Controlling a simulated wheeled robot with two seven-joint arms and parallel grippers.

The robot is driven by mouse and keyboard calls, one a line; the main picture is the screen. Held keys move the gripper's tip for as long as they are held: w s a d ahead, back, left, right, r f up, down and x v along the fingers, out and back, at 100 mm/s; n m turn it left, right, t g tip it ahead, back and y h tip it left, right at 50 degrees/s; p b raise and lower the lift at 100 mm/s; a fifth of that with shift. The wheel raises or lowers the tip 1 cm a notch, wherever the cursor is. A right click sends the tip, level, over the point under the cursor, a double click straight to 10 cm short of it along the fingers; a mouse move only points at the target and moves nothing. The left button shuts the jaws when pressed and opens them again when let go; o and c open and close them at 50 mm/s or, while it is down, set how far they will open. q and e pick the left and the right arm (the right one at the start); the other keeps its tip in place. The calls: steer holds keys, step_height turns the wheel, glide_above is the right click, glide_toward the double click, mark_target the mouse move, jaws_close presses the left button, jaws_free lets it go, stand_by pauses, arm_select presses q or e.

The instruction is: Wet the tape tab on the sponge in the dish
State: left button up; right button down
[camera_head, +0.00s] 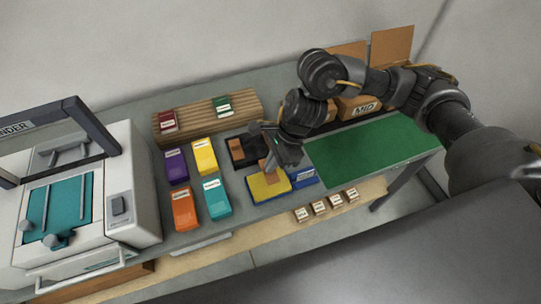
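My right gripper (275,158) comes down from the right over the dish. It appears shut on a small tan-brown piece, the tape tab (269,166), which hangs below the fingers. The sponge (262,189) is yellow and sits in a blue dish (303,178). The tab's lower end is at the sponge's far part; I cannot tell whether it touches. The gripper and tab hide part of the sponge. My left gripper is out of view.
A black tray (231,163) with brown pieces lies behind the sponge. Purple (176,165), yellow (204,156), orange (185,210) and teal (216,199) packs stand left. A green mat (375,148) lies right, with cardboard boxes (363,105) behind. A white machine (130,190) fills the left.

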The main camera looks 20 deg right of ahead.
mark_target(272, 177)
steer(key=shift+f, duration=0.15)
steer(key=shift+f+b, duration=0.45)
steer(key=shift+f, duration=0.2)
steer(key=shift+f+b, duration=1)
steer(key=shift+f, duration=1.3)
steer(key=shift+f+b, duration=0.45)
steer(key=shift+b, duration=0.1)
steer(key=shift+f+b, duration=0.1)
steer(key=shift+b, duration=0.35)
stand_by(0.7)
steer(key=shift+r+p, duration=1.9)
steer(key=shift+r, duration=1.7)
